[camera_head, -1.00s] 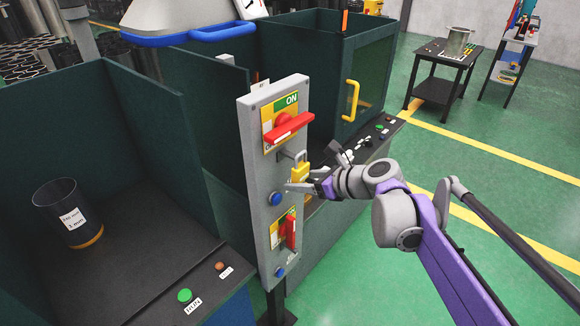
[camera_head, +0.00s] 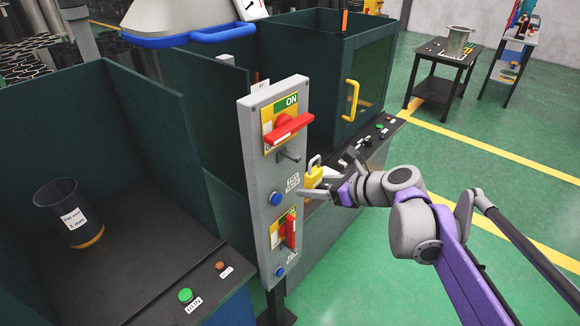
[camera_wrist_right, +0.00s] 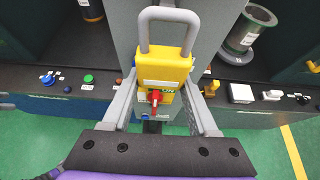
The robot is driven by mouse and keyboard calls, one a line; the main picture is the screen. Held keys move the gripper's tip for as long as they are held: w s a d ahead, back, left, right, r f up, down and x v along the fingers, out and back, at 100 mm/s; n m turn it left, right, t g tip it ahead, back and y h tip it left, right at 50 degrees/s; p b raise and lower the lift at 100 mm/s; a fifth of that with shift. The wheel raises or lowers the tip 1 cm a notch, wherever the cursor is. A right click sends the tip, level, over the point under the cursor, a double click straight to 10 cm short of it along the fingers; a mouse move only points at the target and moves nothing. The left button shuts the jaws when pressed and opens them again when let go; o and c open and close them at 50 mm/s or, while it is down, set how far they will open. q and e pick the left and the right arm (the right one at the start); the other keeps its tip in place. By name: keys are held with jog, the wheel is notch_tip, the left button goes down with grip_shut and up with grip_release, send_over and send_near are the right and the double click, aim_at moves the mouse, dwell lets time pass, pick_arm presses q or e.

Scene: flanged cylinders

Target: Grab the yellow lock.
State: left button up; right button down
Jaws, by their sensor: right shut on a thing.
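The yellow lock (camera_head: 314,176) has a grey shackle and is held upright in my right gripper (camera_head: 322,192), just right of the grey switch panel (camera_head: 258,178). In the right wrist view the lock (camera_wrist_right: 165,65) sits between the two fingers of the gripper (camera_wrist_right: 165,90), its shackle upward. The lock is apart from the panel's grey hasp peg (camera_head: 289,156), which is bare below the upper red switch (camera_head: 287,130). My left gripper is not in view.
A lower red switch (camera_head: 290,231) and blue buttons are on the panel. A dark bench with a clear cylinder (camera_head: 69,213) is at left. A yellow-handled door (camera_head: 351,101) stands behind.

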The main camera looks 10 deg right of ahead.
jog(key=shift+s+d+r, duration=0.15)
jog(key=shift+s+d, duration=0.35)
jog(key=shift+s, duration=0.15)
jog(key=shift+s+d+r, duration=0.15)
jog(key=shift+s+d, duration=0.3)
jog(key=shift+s, duration=0.15)
